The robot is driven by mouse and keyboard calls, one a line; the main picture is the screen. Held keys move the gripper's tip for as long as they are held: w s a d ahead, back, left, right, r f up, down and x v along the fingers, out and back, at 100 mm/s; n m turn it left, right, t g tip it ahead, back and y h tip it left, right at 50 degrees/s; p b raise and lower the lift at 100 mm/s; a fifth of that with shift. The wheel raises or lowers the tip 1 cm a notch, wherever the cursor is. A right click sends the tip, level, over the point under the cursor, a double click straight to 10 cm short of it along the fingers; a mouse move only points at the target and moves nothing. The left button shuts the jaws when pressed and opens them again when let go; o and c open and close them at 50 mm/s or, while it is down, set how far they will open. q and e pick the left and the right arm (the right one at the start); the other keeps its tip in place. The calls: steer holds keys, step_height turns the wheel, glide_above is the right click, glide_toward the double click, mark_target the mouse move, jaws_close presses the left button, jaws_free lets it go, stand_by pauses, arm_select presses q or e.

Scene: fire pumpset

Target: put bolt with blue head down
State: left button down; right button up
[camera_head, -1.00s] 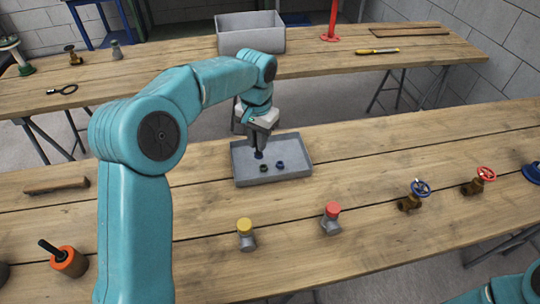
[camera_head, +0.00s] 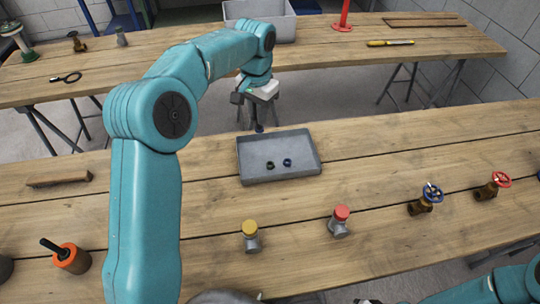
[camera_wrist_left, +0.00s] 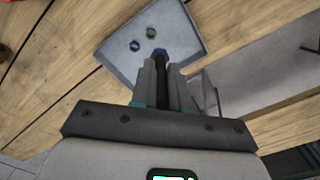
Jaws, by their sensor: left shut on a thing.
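My left gripper (camera_head: 259,112) is shut on the bolt with the blue head (camera_wrist_left: 157,53). In the left wrist view, the dark shank lies between the fingers and the blue head sticks out past the tips. In the head view, the bolt (camera_head: 258,128) shows only as a small dark shape below the gripper, near the far edge of the grey tray (camera_head: 243,171). It appears raised, apart from the tray floor. A dark ring-like piece (camera_head: 270,165) and a bluish one (camera_head: 287,162) lie in the tray. My right gripper is out of view.
A yellow-capped fitting (camera_head: 250,236), a red-capped fitting (camera_head: 340,221), a blue-handled valve (camera_head: 425,199) and a red-handled valve (camera_head: 491,186) stand on the near table. A wooden piece (camera_head: 58,178) lies left. A grey bin (camera_head: 285,22) stands on the far table.

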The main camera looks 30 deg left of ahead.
arm_select(q)
step_height(320, 180, down, 18)
steer(key=shift+s+r+p, duration=0.1)
steer(key=shift+s+p, duration=0.05)
steer(key=shift+p, duration=0.85)
steer(key=shift+f, duration=0.3)
steer(key=shift+r, duration=0.1)
steer(key=shift+s, duration=0.1)
steer(key=c, duration=1.5)
jaws_free()
steer(key=shift+f, duration=0.2)
steer(key=shift+c, duration=0.2)
steer(key=o, duration=0.4)
steer(key=shift+o, duration=0.2)
